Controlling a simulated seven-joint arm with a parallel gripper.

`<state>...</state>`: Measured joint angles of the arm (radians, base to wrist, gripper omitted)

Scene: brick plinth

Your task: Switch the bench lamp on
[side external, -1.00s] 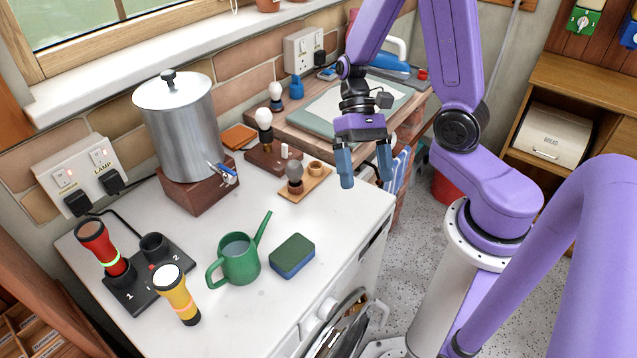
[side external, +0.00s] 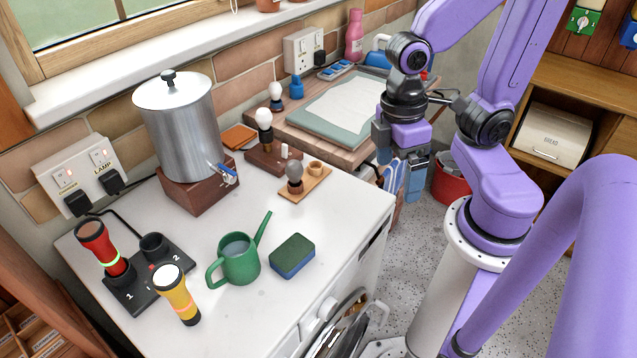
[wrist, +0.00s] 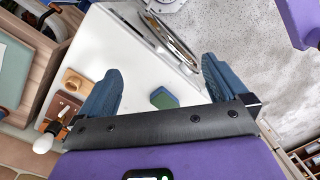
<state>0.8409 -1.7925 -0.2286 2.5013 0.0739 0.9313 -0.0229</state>
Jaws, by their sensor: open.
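A lamp with a white bulb (side external: 264,118) stands on a brown wooden base (side external: 262,160) at the back of the white worktop. A small white piece, perhaps its switch, sticks up from the base (side external: 284,152). The white bulb also shows at lower left in the wrist view (wrist: 42,144). I cannot tell whether it is lit. A wall socket marked LAMP (side external: 100,165) is at the left, with a dark plug in it. My gripper (side external: 399,172) is open and empty, past the worktop's right edge, well apart from the lamp. Both fingers show in the wrist view (wrist: 160,88).
A metal urn (side external: 180,125), green watering can (side external: 238,262), sponge (side external: 292,256) and two torches occupy the worktop (side external: 340,215). A wooden desk (side external: 300,130) adjoins behind.

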